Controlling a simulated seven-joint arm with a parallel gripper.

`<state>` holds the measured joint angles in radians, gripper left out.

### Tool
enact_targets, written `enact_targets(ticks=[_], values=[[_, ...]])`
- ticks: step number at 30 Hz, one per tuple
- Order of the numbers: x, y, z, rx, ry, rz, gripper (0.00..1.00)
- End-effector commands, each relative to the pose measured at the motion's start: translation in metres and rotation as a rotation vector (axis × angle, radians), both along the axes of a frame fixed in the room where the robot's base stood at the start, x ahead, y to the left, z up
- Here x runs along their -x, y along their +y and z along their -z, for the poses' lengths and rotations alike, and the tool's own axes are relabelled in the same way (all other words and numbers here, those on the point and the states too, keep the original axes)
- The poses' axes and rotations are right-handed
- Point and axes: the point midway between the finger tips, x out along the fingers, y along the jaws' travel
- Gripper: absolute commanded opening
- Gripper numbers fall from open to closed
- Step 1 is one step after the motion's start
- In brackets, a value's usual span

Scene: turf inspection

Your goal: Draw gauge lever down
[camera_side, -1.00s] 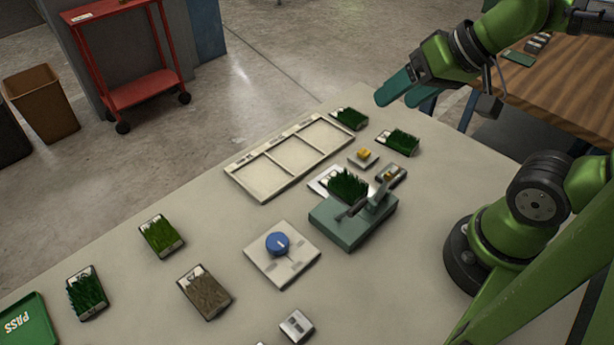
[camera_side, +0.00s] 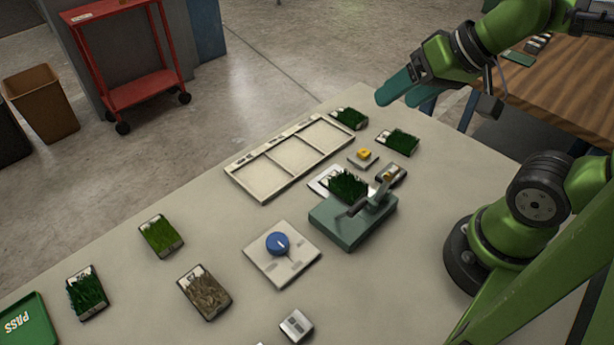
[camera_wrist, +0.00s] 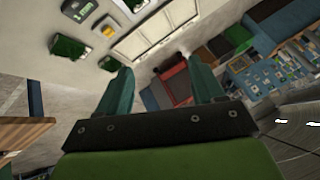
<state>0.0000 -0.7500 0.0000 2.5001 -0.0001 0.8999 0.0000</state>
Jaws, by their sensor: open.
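The gauge (camera_side: 338,226) is a grey-green block on the table. Its lever (camera_side: 360,206) is a dark bar on the block's top, joined to a raised grey bracket (camera_side: 379,191) at the right. A turf sample (camera_side: 347,184) stands on a white plate against the gauge's far side. My gripper (camera_side: 393,97) is open and empty, high above the table's far right part, well away from the lever. In the wrist view its two teal fingers (camera_wrist: 158,85) are spread apart with nothing between them. The lever does not show clearly in the wrist view.
A blue knob (camera_side: 277,243) on a white plate is left of the gauge. A yellow button (camera_side: 364,154) is behind it. An empty three-section tray (camera_side: 265,178) lies farther back. Several turf samples (camera_side: 161,236) are spread about. A green PASS tray (camera_side: 27,322) is at the left.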

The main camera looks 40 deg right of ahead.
Motion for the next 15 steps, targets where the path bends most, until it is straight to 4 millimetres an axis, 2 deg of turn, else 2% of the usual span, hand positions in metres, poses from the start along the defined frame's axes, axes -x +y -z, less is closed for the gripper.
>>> enact_targets(ticks=[11,15], values=[[0.0000,0.0000,0.0000,0.000,0.000,0.000,0.68],[0.0001,0.0049,0.0026,0.000,0.011,-0.021,0.81]])
